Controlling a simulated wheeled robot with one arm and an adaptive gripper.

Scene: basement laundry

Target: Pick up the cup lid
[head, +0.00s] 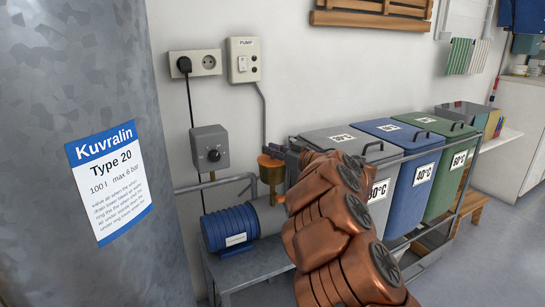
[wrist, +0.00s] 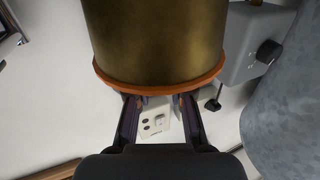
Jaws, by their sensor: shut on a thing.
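The cup lid (head: 270,161) is an orange-copper disc beside my arm in the head view, at the top of a brass cup (head: 271,178) over the pump. In the wrist view the lid's copper rim (wrist: 160,91) edges the large brass cup body (wrist: 155,45), with no gap visible between them. My gripper (wrist: 161,101) has both fingers at the lid, shut on it; the exact contact is partly hidden behind the rim. In the head view my copper-coloured arm hides most of the gripper.
A blue pump motor (head: 230,228) sits on a metal bench below. A grey knob box (head: 209,147) and a pump switch (head: 243,60) are on the wall. A large grey tank (head: 75,60) stands left. Lidded bins (head: 402,160) stand right, close behind my arm.

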